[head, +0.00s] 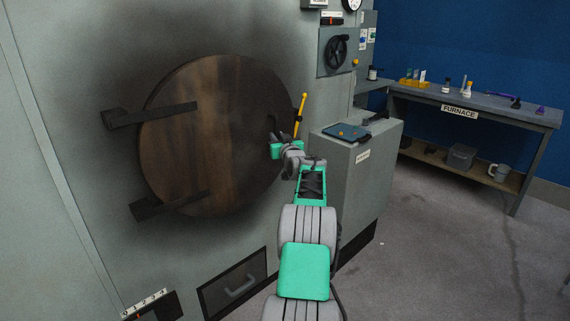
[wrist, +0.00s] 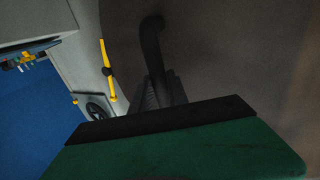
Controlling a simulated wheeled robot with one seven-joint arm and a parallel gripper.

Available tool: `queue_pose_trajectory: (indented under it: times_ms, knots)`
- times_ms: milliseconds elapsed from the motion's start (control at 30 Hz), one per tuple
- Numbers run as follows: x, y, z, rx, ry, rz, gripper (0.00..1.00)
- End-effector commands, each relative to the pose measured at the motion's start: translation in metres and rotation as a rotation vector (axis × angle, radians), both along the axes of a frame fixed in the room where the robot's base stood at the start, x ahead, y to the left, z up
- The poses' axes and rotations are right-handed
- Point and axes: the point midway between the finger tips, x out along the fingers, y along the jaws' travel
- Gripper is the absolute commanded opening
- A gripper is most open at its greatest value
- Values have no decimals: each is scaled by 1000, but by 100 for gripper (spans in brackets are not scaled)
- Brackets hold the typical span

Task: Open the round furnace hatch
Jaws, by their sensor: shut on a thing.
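The round furnace hatch (head: 205,135) is a large brown, scorched disc on the grey furnace wall. Two dark strap hinges (head: 150,116) hold it on its left side. It looks closed or nearly so; a small gap cannot be made out. A dark bent handle (wrist: 152,48) stands out from the hatch near its right edge. My gripper (head: 274,143) is at that right edge, shut on the handle. In the wrist view the green and black jaw (wrist: 180,125) covers the handle's lower part.
A yellow lever (head: 300,115) stands just right of my gripper. A grey cabinet (head: 345,180) with a dark pad on top is close to the right of my arm. A handwheel (head: 336,53) is above. A workbench (head: 465,105) stands at the back right. Floor at right is clear.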

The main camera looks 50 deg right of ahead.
Motion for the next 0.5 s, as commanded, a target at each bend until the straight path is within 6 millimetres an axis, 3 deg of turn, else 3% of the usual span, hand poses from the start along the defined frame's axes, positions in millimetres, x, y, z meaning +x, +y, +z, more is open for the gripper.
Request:
queue_pose_trajectory:
  times_ms: [500]
  knots:
    - [-48, 28, -2, -2, -5, 14, 0]
